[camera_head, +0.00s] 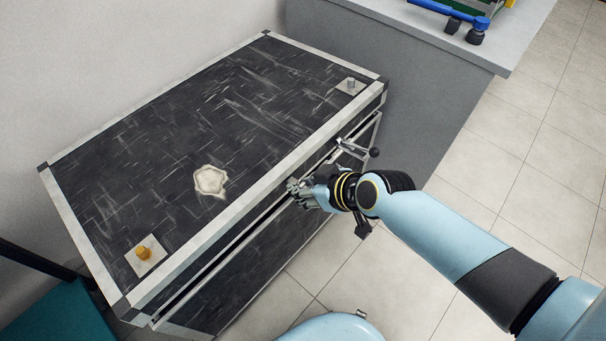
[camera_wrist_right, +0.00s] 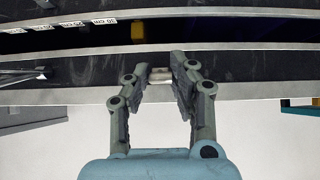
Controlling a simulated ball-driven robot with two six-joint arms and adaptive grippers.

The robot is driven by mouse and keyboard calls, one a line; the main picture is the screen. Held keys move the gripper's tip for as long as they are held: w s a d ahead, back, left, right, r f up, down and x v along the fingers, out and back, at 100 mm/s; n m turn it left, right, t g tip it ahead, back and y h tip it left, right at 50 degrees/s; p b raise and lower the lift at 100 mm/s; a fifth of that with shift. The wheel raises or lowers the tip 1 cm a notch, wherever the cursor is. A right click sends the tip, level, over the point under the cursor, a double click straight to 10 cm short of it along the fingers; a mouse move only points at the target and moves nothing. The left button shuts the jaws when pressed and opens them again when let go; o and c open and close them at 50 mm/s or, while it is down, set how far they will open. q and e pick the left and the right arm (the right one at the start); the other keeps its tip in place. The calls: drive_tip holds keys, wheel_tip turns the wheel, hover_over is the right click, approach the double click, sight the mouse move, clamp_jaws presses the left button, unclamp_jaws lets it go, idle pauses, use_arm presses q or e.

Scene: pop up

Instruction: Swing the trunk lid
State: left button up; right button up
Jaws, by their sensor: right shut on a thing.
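The trunk lid (camera_head: 200,150) is a black, scratched panel with a pale metal rim. It lies almost flat on the trunk body (camera_head: 260,265). A narrow dark gap seems to run below its front rim. My right gripper (camera_head: 298,190) is at the middle of the lid's front edge. In the right wrist view, its fingers (camera_wrist_right: 161,80) are closed on a small pale piece at the lid's front (camera_wrist_right: 80,72). My left gripper is not in view.
A black-knobbed lever (camera_head: 374,152) sticks out at the trunk's front right. An orange knob (camera_head: 144,252) and a grey knob (camera_head: 350,83) sit on the lid. A grey counter (camera_head: 440,45) stands at the right, a wall behind. Tiled floor in front is clear.

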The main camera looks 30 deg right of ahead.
drive_tip(key=shift+s+f, duration=0.25)
drive_tip(key=shift+s, duration=0.05)
drive_tip(key=f+b, duration=0.3)
drive_tip(key=shift+s+d+f, duration=0.1)
drive_tip(key=shift+s+f, duration=0.15)
drive_tip(key=o, duration=0.5)
drive_tip(key=shift+f+b, duration=0.2)
drive_tip(key=shift+b, duration=0.15)
drive_tip(key=shift+c, duration=0.2)
drive_tip(key=shift+o, duration=1.2)
drive_tip(key=shift+r, duration=0.25)
drive_tip(key=o, duration=0.3)
drive_tip(key=shift+w+r, duration=0.1)
drive_tip(key=shift+w, duration=0.05)
drive_tip(key=v, duration=1.2)
